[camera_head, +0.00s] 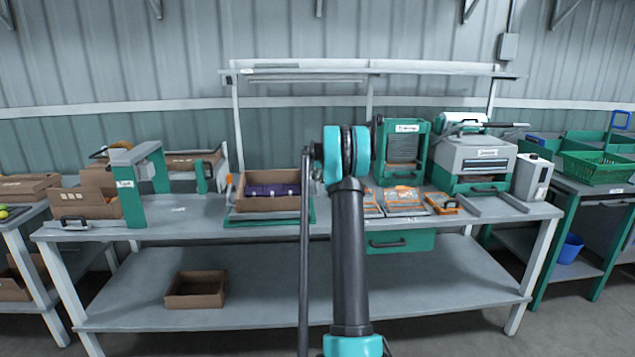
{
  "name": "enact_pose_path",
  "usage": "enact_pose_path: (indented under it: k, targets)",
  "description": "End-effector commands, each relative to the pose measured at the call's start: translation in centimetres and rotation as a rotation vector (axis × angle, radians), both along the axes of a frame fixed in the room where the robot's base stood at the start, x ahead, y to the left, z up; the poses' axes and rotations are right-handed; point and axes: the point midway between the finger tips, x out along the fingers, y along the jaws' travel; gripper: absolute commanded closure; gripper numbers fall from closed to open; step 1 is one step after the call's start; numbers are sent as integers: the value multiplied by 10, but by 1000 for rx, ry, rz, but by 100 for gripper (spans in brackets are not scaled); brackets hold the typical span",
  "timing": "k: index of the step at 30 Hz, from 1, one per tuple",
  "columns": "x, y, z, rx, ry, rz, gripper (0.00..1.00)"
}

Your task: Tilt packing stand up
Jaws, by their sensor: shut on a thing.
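The packing stand shows as a low green frame (262,221) on the middle of the workbench. An open cardboard box (268,204) with a purple liner (270,190) rests on it and looks about level. A small orange and white part (229,186) stands at the box's left side. My arm rises in front of the bench and covers the area just right of the box. My gripper is hidden behind the arm, so its jaws and what they touch cannot be seen.
Orange-and-grey tools (404,202) lie right of my arm. A green slatted unit (401,150) and a grey-green machine (474,163) stand behind them. A green arch-like device (133,185) is at left. An overhead shelf (300,68) spans the bench; a cardboard box (196,290) sits below.

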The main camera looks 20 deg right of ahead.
Motion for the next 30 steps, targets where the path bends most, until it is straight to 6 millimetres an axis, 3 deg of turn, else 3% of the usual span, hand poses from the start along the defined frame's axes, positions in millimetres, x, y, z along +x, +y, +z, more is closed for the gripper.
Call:
enact_pose_path:
  k: [14,15,19,30]
  targets:
    - [-4,1,7,-9,-34,-2,100]
    - [-4,1,7,-9,-34,-2,80]
    - [-4,1,6,-9,-33,-1,64]
    - [-7,1,9,-9,-32,-1,64]
